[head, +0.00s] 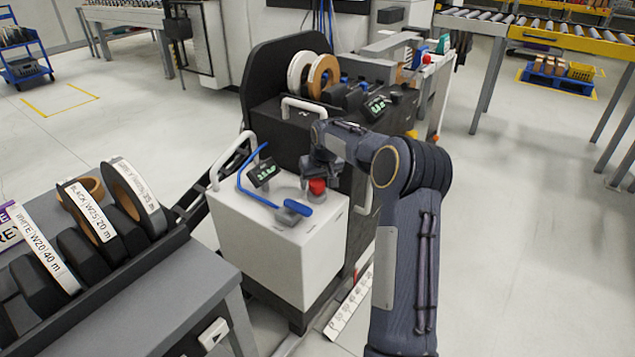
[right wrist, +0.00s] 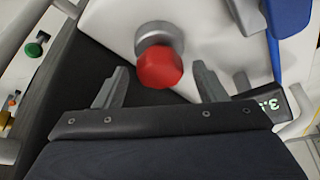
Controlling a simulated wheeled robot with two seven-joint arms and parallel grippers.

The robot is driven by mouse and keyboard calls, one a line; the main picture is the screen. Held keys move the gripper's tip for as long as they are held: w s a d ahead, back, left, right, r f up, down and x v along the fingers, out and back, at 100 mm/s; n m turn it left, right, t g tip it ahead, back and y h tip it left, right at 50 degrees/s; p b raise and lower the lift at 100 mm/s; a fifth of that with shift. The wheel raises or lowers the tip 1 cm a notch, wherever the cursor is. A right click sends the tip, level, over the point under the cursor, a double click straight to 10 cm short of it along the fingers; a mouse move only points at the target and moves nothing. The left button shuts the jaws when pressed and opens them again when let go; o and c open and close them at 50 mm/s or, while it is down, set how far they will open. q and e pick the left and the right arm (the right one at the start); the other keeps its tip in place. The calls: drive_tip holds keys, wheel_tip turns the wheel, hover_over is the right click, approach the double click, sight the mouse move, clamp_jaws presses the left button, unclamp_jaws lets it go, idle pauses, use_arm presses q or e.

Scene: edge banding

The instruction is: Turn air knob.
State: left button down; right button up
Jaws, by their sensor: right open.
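The red air knob (head: 317,186) sits on a round grey base on top of the white cabinet (head: 270,238). It also shows in the right wrist view (right wrist: 159,68), in front of the jaws and between the lines of the two fingers. My right gripper (head: 325,172) is just above and around the knob's place in the head view. In the right wrist view the gripper (right wrist: 160,88) is open, with a finger to each side and nothing held. The fingertips look apart from the knob. My left gripper is not in view.
A blue lever (head: 297,207), a small display (head: 264,172) and a blue hose (head: 258,200) are beside the knob. A white handle (head: 232,158) rises at the cabinet's left edge. A rack of edge-band rolls (head: 85,212) stands at left. Open floor lies at right.

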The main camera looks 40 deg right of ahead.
drive_tip(key=c, duration=1)
drive_tip(key=shift+r+m, duration=0.1)
drive_tip(key=shift+m, duration=0.3)
drive_tip(key=shift+w+a+m+h+p, duration=0.15)
drive_tip(key=shift+m+h+p, duration=0.5)
drive_tip(key=shift+m, duration=0.35)
drive_tip(key=m+g+p, duration=0.1)
drive_tip(key=m, duration=0.2)
drive_tip(key=m+g+h+p, duration=0.1)
drive_tip(key=m+p, duration=0.1)
drive_tip(key=m, duration=0.1)
drive_tip(key=shift+w+r+h, duration=0.1)
drive_tip(key=shift+h, duration=0.15)
drive_tip(key=m+g+p, duration=0.2)
drive_tip(key=m+p, duration=0.1)
drive_tip(key=m, duration=0.2)
drive_tip(key=shift+w+m, duration=0.1)
drive_tip(key=shift+m, duration=0.2)
drive_tip(key=shift+m+g+p, duration=0.8)
drive_tip(key=shift+m+p, duration=0.4)
drive_tip(key=shift+m, duration=0.4)
drive_tip(key=shift+f, duration=0.2)
